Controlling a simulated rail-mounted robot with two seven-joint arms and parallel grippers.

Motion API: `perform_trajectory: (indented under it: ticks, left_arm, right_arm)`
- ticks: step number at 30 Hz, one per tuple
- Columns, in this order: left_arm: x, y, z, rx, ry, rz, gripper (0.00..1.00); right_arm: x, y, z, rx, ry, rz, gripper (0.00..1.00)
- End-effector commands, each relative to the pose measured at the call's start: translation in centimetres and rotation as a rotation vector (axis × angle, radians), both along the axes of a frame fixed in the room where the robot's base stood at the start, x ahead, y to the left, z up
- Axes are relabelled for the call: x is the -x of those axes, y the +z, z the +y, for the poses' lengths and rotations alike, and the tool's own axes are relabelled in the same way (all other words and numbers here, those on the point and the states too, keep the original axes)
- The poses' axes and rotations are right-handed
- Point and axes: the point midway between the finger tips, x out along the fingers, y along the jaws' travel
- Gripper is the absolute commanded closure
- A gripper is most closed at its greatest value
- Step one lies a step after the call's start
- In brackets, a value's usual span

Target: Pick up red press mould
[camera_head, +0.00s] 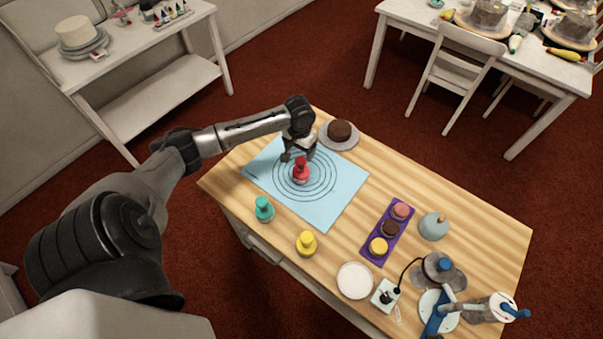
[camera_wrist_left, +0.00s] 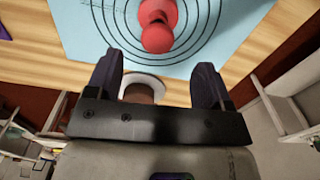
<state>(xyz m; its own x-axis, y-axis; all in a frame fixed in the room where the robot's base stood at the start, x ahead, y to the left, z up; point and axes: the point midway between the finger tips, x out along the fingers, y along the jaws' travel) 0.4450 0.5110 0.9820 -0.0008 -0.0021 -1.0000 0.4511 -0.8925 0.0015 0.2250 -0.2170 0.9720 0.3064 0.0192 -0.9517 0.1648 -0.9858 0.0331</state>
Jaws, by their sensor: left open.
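The red press mould (camera_head: 301,172) stands upright on the blue mat (camera_head: 337,205) with printed circles, near the centre of the rings. My left gripper (camera_head: 297,157) is open just above and behind it in the head view. In the left wrist view the red press mould (camera_wrist_left: 158,25) lies beyond the two spread fingertips (camera_wrist_left: 158,75), with nothing between them but a view of the table. The mould is apart from the fingers there. My right gripper is not in view.
A teal mould (camera_head: 264,209) and a yellow mould (camera_head: 307,243) stand near the table's front edge. A chocolate cake (camera_head: 340,131) on a plate stands behind the mat. A purple tray (camera_head: 374,248) of small cakes lies to the right. The mat's right part is clear.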

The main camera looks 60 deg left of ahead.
Motion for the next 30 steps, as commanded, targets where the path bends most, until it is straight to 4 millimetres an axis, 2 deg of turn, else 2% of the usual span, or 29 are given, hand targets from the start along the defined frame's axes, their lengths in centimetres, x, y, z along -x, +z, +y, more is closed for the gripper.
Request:
perform_trajectory:
  ticks: [1, 6, 14, 24, 30]
  left_arm:
    - [0.0, -1.0, -0.1, 0.001, 0.001, 0.002, 0.26]
    - [0.0, -3.1, 0.0, 0.0, -0.001, 0.001, 0.26]
    - [0.0, -4.4, 0.0, -0.001, -0.002, 0.0, 0.26]
    - [-0.4, -8.4, -0.1, -0.002, -0.002, 0.0, 0.26]
    - [-0.4, -9.2, -0.1, -0.003, -0.003, -0.001, 0.26]
  right_arm:
    - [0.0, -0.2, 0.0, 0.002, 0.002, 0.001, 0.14]
    - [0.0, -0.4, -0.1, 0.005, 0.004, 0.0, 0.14]
    - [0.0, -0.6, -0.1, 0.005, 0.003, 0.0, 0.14]
    - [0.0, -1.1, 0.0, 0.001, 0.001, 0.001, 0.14]
    - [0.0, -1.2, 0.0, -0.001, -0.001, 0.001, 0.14]
